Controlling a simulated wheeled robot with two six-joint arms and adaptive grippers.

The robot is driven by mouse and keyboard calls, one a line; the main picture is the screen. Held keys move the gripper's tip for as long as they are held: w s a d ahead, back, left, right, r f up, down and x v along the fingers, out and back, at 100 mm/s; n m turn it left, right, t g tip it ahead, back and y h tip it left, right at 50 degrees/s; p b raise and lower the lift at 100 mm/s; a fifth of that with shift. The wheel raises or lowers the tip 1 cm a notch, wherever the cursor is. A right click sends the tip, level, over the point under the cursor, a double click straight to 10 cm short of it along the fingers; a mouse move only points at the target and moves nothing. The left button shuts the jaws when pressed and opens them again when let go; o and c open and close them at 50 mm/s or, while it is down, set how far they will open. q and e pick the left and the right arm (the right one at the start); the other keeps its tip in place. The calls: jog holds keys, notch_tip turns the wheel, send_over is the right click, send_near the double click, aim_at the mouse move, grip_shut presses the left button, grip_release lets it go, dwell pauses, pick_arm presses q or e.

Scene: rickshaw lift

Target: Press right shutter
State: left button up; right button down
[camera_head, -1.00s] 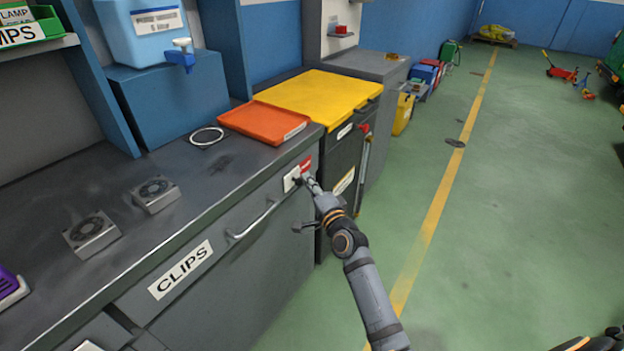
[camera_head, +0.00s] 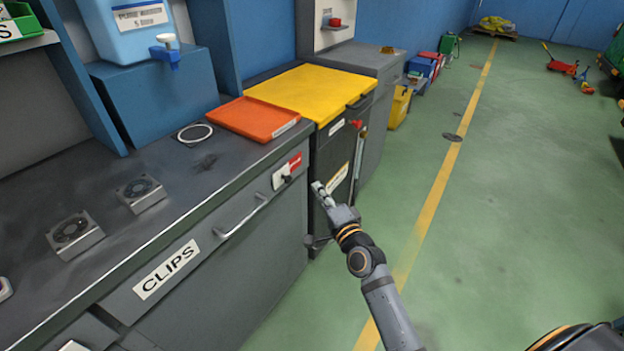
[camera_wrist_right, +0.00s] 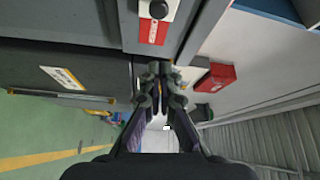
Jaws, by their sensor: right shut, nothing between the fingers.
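A small white switch plate with a black knob (camera_head: 286,178) and a red label is on the front of the grey workbench, near its right corner. In the right wrist view the same plate (camera_wrist_right: 158,12) is at the top edge, partly cut off. My right gripper (camera_head: 317,187) is shut and empty, in the air to the right of the plate and apart from it in the head view. In the wrist view its fingertips (camera_wrist_right: 158,68) are together below the red label. I cannot read the label. My left gripper is not in view.
The grey workbench (camera_head: 200,190) has a drawer marked CLIPS, with a bar handle (camera_head: 240,218). An orange tray (camera_head: 253,118) lies on its right end. A cabinet with a yellow top (camera_head: 312,92) stands just beyond. The green floor (camera_head: 510,200) to the right is mostly clear.

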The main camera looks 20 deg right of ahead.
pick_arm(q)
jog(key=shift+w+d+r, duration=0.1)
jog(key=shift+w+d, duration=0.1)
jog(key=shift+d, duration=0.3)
pick_arm(e)
jog(key=shift+s+d+f, duration=0.1)
jog(key=shift+s+d, duration=0.15)
jog(key=shift+s, duration=0.25)
jog(key=shift+s+d+f, duration=0.1)
jog(key=shift+s+d, duration=0.1)
jog(key=shift+s, duration=0.3)
